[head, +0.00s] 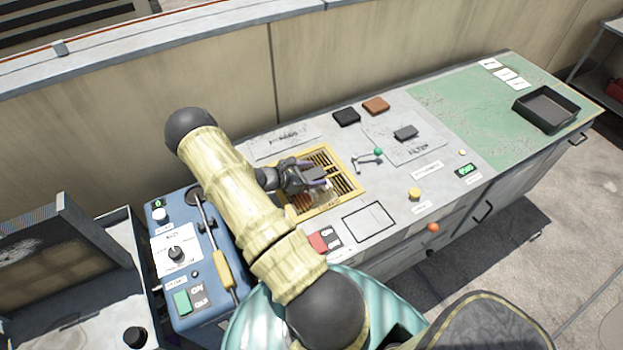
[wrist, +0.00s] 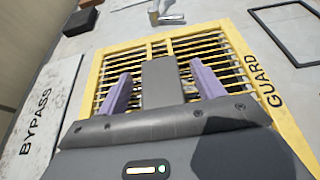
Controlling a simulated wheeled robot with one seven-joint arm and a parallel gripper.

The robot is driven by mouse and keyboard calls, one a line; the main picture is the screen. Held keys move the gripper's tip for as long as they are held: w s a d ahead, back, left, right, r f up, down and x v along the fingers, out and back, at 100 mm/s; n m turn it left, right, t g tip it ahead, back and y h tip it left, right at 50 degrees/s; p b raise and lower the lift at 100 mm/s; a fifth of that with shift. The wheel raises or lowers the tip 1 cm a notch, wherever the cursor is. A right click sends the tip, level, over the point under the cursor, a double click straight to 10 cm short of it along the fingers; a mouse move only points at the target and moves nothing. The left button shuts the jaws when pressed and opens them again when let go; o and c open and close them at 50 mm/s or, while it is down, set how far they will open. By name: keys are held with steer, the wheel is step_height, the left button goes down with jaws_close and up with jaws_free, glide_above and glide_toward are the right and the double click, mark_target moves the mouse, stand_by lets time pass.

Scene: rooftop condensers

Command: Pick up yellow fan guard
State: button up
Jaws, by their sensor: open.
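The yellow fan guard (head: 345,186) is a square yellow frame with a slatted grille, set flat in the grey worktop. My gripper hides the near part of the guard. Whether the fingers touch it is unclear.
A plate marked BYPASS (wrist: 40,125) lies left of the guard. A lever with a green knob (head: 377,153), black (head: 346,117) and brown (head: 376,105) blocks and a red switch (head: 318,243) are nearby. A blue control box (head: 190,265) stands left. A black tray (head: 546,108) sits on the green right end.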

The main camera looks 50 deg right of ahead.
mark_target(312, 174)
steer(key=c, duration=1.3)
steer(key=shift+r, duration=0.1)
step_height(312, 174, up, 10)
steer(key=shift+f+b, duration=0.1)
steer(key=shift+b, duration=0.25)
